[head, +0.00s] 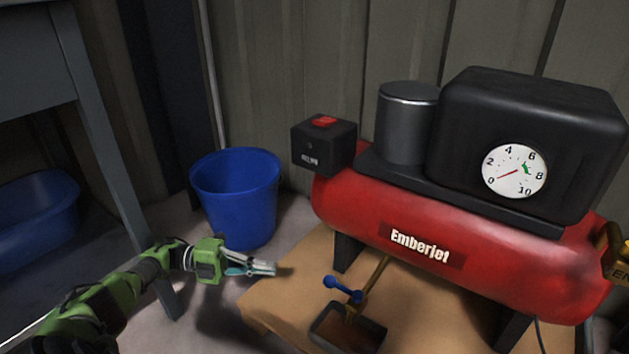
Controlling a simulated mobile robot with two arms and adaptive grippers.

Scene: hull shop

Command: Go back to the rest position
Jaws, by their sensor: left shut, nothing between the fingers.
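My left gripper (268,267) reaches in from the lower left on its green and black arm. Its fingers are shut with nothing between them. It is near the left edge of the wooden board (293,283) under the compressor, to the left of the blue valve handle (343,289). It is apart from the handle. A red compressor tank (470,245) marked "Emberjet" stands on the board. My right gripper does not show.
A blue bucket (237,205) stands on the floor behind my left gripper. A grey table (98,140) is at the left, with a blue tub (38,222) beneath it. A dark tray (365,333) sits below the valve. The gauge (514,171) needle points near zero.

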